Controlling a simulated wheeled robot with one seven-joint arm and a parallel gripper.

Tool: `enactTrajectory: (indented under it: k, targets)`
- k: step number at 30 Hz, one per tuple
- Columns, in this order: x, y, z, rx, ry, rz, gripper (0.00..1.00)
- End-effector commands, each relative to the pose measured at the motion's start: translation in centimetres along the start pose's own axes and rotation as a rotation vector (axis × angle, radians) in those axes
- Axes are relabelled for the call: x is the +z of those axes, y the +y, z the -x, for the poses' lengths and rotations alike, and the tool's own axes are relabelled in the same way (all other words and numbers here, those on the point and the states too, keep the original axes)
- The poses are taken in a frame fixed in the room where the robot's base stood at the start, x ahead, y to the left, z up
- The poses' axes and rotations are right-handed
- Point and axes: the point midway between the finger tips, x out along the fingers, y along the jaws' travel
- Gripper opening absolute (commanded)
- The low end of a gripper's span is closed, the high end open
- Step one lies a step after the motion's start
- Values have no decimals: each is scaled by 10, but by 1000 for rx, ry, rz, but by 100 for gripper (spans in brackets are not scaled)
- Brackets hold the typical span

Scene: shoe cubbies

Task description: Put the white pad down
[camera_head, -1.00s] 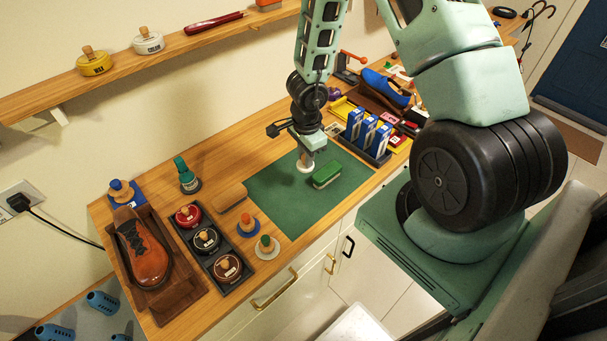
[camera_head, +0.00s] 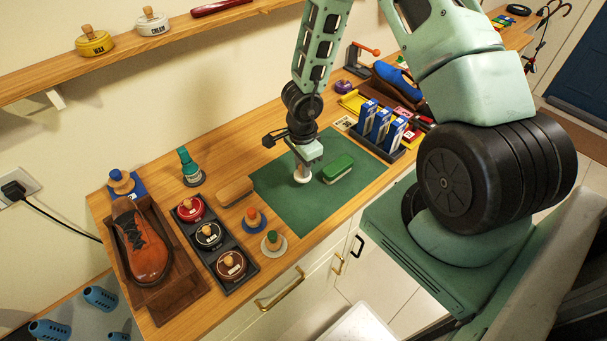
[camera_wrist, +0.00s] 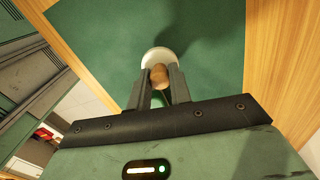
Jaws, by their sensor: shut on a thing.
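The white pad (camera_wrist: 158,56) is a round disc with a wooden knob. My gripper (camera_wrist: 160,78) is shut on the knob in the wrist view. In the head view the pad (camera_head: 302,176) is under my gripper (camera_head: 303,163), over the green mat (camera_head: 290,212), left of the green brush. I cannot tell for sure whether its underside touches the mat. The fingers hide part of the knob.
A green brush (camera_head: 338,168) lies on the mat close to the right. A wooden brush (camera_head: 235,191), two knobbed pads (camera_head: 253,219) (camera_head: 273,242) and a tray of tins (camera_head: 222,245) stand left. Blue boxes (camera_head: 381,125) stand at the right. The mat's front is clear.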

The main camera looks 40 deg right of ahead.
Motion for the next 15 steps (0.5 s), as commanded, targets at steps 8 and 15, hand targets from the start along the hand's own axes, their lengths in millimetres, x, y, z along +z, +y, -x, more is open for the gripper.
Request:
enactTrajectory:
  k: [8, 15]
  targets:
    - [0, 0, -28, 0, 1, 0, 0]
    - [0, 0, -28, 0, 1, 0, 0]
